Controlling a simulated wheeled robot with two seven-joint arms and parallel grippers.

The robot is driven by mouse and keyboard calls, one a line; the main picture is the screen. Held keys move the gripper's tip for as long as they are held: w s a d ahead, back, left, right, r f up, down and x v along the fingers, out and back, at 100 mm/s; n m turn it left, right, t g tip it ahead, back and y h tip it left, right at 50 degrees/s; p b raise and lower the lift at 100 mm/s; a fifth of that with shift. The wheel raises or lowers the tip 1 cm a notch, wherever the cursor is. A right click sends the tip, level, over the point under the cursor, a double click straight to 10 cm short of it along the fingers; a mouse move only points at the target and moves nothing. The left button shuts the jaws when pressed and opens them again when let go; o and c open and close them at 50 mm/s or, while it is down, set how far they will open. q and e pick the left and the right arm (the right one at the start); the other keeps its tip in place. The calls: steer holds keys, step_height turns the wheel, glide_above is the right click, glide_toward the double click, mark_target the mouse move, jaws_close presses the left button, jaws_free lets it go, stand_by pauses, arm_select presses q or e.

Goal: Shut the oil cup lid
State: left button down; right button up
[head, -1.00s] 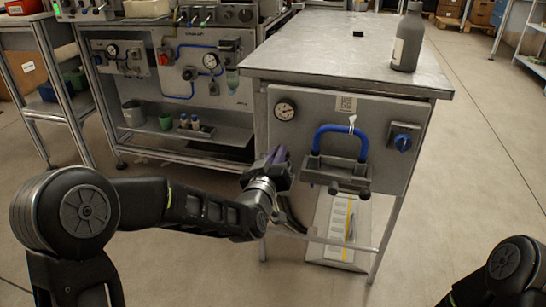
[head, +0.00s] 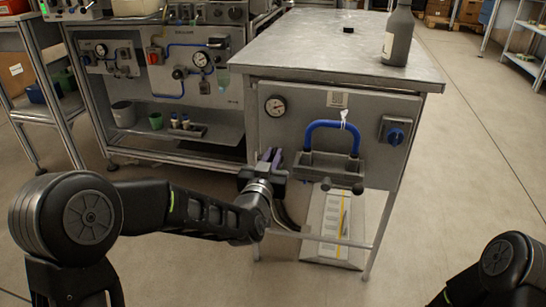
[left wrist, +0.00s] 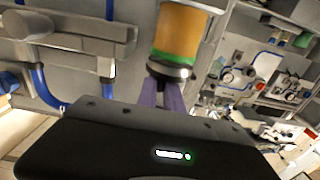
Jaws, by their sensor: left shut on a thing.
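The oil cup (left wrist: 182,32) shows in the left wrist view as an amber cylinder with a green band and a grey metal end piece (left wrist: 168,71), which looks like its lid. My left gripper (left wrist: 165,92) has purple fingers close together at this metal end, shut on it as far as I can see. Exactly where the fingers touch is hard to make out. In the head view my left gripper (head: 269,160) is at the lower left of the bench's front panel. The cup cannot be made out there, behind the gripper. My right gripper is out of view.
The panel (head: 335,105) carries a gauge (head: 275,105), a blue hose loop (head: 332,127) above a grey bracket with knobs, and a blue rotary switch (head: 396,136). A grey bottle (head: 398,38) stands on the bench top (head: 320,52). Floor at right is open.

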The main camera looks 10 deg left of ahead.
arm_select(q)
steer(key=shift+f, duration=0.1)
steer(key=c, duration=1.5)
jaws_free()
steer(key=shift+s, duration=0.1)
steer(key=s, duration=0.2)
steer(key=s+p, duration=0.1)
steer(key=s, duration=0.2)
steer(key=s+p, duration=0.1)
steer(key=s, duration=0.1)
steer(key=shift+s+a, duration=0.25)
steer(key=shift+s, duration=0.1)
